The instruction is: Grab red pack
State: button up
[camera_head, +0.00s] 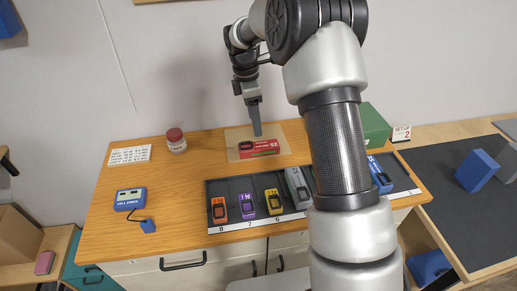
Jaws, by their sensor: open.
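The red pack (266,147) lies flat on a tan mat (235,155) near the back of the wooden bench. It has white lettering and a dark part at its left end. My gripper (256,130) points down just above and behind the pack's middle, close to it. I cannot tell whether the fingertips touch it. The gripper is open, its fingers overlapping from this angle, and it holds nothing that I can see.
A dark tray (213,188) with orange, purple, yellow, grey and blue packs lies in front, partly hidden by my arm. A blue cell checker (130,199), a red-lidded jar (176,140) and a white label card (130,155) are left. A green box (375,127) stands right.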

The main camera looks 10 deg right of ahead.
aim_at(259, 145)
jog(key=f, duration=0.7)
jog(key=d+f, duration=0.1)
jog(key=f, duration=0.3)
jog(key=shift+w+d+f+p, duration=0.1)
jog(key=shift+f+p, duration=0.05)
jog(key=shift+p, duration=0.15)
jog(key=c, duration=1.4)
grip_shut()
